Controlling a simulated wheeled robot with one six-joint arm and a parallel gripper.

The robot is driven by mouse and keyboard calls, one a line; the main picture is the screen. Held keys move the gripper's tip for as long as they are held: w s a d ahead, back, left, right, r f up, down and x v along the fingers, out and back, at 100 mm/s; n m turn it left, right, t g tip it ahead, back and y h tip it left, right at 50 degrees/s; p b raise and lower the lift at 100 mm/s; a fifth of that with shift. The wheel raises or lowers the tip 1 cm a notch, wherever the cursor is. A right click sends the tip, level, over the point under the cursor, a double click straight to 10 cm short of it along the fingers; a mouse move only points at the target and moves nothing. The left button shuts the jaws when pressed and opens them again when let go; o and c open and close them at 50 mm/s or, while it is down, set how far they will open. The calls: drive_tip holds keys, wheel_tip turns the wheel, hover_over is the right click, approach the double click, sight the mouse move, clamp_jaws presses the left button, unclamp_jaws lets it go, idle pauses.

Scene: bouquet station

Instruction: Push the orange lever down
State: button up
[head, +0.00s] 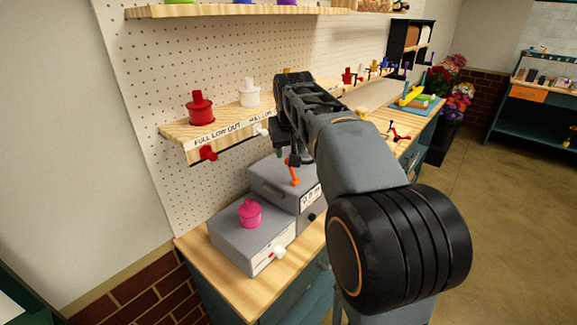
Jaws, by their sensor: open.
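The orange lever (294,174) is a small bright stick at the front of the rear grey box (262,178). It leans slightly, and its upper end is close to my gripper. My gripper (287,153) is open and points down just above the lever and the box top. My arm comes in from the right and hides part of the shelf and box behind it. I cannot tell whether a finger touches the lever.
A nearer grey box (236,243) carries a pink knob (250,213) on top and a white knob (279,252) in front. A wooden shelf (178,133) above holds red (201,108) and white (250,93) pieces. The bench corner (215,285) is clear.

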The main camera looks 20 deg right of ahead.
drive_tip(key=x, duration=0.8)
drive_tip(key=shift+f, duration=0.15)
drive_tip(key=shift+c, duration=0.4)
clamp_jaws()
